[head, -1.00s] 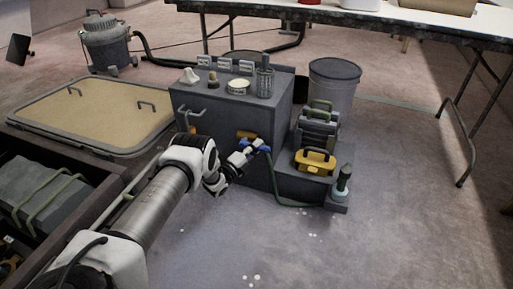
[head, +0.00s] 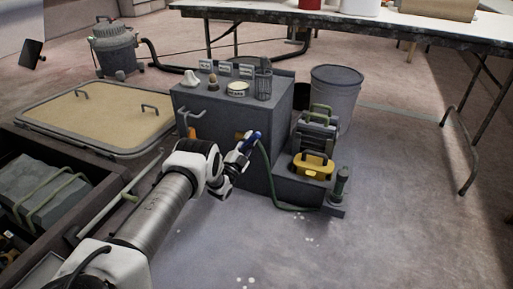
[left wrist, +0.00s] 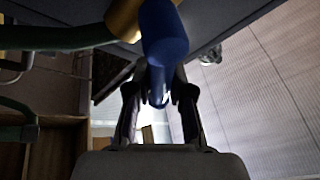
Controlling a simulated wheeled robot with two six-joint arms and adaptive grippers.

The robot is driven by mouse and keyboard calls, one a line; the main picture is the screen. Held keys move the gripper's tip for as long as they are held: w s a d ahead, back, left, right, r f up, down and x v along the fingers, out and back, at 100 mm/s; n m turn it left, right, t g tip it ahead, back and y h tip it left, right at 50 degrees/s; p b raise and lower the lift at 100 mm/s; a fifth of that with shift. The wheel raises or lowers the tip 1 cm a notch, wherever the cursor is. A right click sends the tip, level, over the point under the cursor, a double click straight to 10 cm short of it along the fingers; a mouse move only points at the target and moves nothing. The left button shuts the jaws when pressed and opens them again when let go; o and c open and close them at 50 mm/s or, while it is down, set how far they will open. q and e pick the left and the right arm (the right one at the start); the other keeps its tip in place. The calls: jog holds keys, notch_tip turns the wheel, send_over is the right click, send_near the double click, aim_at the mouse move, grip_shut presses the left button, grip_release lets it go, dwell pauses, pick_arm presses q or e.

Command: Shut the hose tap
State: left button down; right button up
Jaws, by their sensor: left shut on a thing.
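The hose tap has a brass body (head: 239,135) on the front of the grey cabinet (head: 232,118) and a blue lever (head: 253,141). In the head view the lever slants, its upper end to the right. My left gripper (head: 243,149) is shut on the blue lever. In the left wrist view the lever (left wrist: 163,35) runs down between the fingers of my left gripper (left wrist: 159,95), with the brass body (left wrist: 123,18) beside it. A green hose (head: 272,182) hangs from the tap area to the floor. My right gripper is out of view.
On the cabinet top stand a wire cup (head: 264,82), a round tin (head: 237,89) and small items. A yellow toolbox (head: 313,166) sits on the low step at right. A grey bin (head: 336,92) stands behind. The floor in front is clear.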

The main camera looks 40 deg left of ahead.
pick_arm(q)
jog(key=n+y, duration=0.1)
jog(key=n, duration=0.1)
jog(key=a+r+n+y, duration=0.1)
jog(key=n, duration=0.1)
jog(key=n+y, duration=0.2)
jog(key=n, duration=0.1)
jog(key=shift+s+a+r, duration=0.15)
jog(key=shift+s+a, duration=0.05)
jog(key=shift+a, duration=0.15)
jog(key=shift+s+a+r+n+g+y, duration=0.1)
jog(key=shift+a+n+g+y, duration=0.4)
jog(key=shift+n, duration=0.75)
jog(key=shift+s+a+r+n+g+y, duration=0.1)
jog(key=shift+a+n+g+y, duration=0.15)
jog(key=shift+n+y, duration=0.8)
jog(key=shift+s+a+n+g+y, duration=0.1)
jog(key=shift+a+n+g+y, duration=0.25)
jog(key=shift+n, duration=1.15)
jog(key=c, duration=1)
grip_release()
jog(key=v, duration=1.2)
